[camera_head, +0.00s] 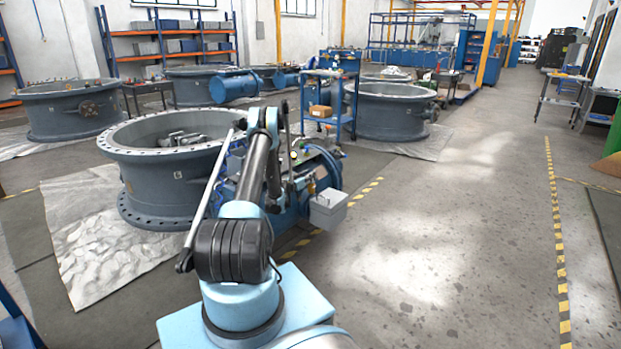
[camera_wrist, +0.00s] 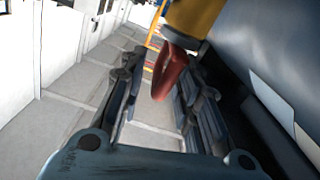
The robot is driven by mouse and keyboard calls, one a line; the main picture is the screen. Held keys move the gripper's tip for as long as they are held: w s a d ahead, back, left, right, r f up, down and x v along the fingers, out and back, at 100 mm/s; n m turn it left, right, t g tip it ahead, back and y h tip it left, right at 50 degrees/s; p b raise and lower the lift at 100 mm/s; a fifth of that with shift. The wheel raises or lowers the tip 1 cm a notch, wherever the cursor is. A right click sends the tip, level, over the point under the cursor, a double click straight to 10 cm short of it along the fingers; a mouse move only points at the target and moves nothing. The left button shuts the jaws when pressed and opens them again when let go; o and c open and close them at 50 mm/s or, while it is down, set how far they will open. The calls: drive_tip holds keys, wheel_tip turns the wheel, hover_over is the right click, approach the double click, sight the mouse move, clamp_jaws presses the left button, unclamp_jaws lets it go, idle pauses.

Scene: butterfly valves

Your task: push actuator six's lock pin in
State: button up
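In the wrist view my gripper (camera_wrist: 153,78) is open, with a clear gap between its two dark fingers. A red piece (camera_wrist: 170,74) on the end of a yellow cylinder (camera_wrist: 192,18) lies by the right finger near the fingertips; I cannot tell if they touch, nor whether it is the lock pin. A large blue-grey surface fills the right side. In the head view the blue actuator assembly (camera_head: 325,169) sits at the right side of the near grey valve (camera_head: 170,165). My arm hides part of it and my gripper there. No number six is legible.
A grey box (camera_head: 328,210) sticks out at the actuator's front right. A blue trolley (camera_head: 330,110) stands behind it, and more valves (camera_head: 390,112) stand further back. The floor on the right is open, with striped tape (camera_head: 560,240).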

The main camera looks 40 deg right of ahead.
drive_tip(key=shift+v, duration=2.9)
